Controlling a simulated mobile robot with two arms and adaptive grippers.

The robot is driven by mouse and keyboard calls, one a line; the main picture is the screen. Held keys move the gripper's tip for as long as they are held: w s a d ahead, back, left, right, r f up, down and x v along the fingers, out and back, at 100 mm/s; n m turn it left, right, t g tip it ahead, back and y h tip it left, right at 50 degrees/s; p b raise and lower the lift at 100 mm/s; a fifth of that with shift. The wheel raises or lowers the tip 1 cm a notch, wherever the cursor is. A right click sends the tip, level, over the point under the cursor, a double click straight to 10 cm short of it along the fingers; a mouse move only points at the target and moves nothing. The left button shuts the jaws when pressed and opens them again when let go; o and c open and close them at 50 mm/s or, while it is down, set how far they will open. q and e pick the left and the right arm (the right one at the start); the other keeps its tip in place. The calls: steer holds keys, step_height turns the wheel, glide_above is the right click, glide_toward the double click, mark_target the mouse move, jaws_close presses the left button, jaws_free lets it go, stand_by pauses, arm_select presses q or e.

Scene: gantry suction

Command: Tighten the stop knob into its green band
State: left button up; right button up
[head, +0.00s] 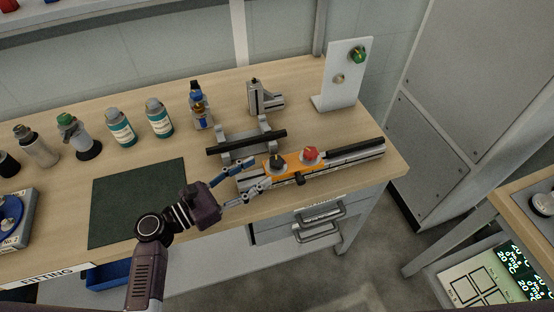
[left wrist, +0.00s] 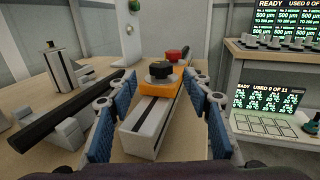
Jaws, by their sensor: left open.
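A grey rail (head: 352,152) lies along the front right of the bench and carries an orange carriage (head: 289,164). A black knob (head: 276,161) with a pale pointer mark and a red knob (head: 311,153) stand on top of it. A small dark knob (head: 300,180) sticks out at its front. I cannot tell which is the stop knob, and no green band is clear. My left gripper (head: 254,175) is open and empty at the rail's left end, pointing toward the black knob. In the left wrist view the black knob (left wrist: 161,70) sits ahead between the blue-padded fingers (left wrist: 163,100).
A black bar (head: 246,144) on grey supports lies just behind the rail. A white upright plate (head: 345,75) with a green knob (head: 358,55) stands at the back right. Several bottles (head: 120,127) line the back. A dark green mat (head: 137,200) lies clear at left.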

mark_target(269, 163)
arm_select(q)
steer(key=p+x, duration=0.1)
steer(key=x, duration=0.6)
steer(key=shift+d+p, duration=0.2)
steer(key=shift+p, duration=0.1)
steer(key=c, duration=1.2)
steer(key=m+g+b, duration=0.1)
steer(key=m+g+h+b, duration=0.1)
steer(key=g, duration=0.1)
steer(key=m+g+h+b, duration=0.1)
steer(key=shift+w+f+g, duration=0.15)
steer(key=shift+f+g, duration=0.1)
steer(key=shift+g, duration=0.15)
steer(key=shift+r+m+g+h+b, duration=0.2)
steer(key=shift+m+g+h+b, duration=0.5)
steer(key=shift+m+g, duration=0.5)
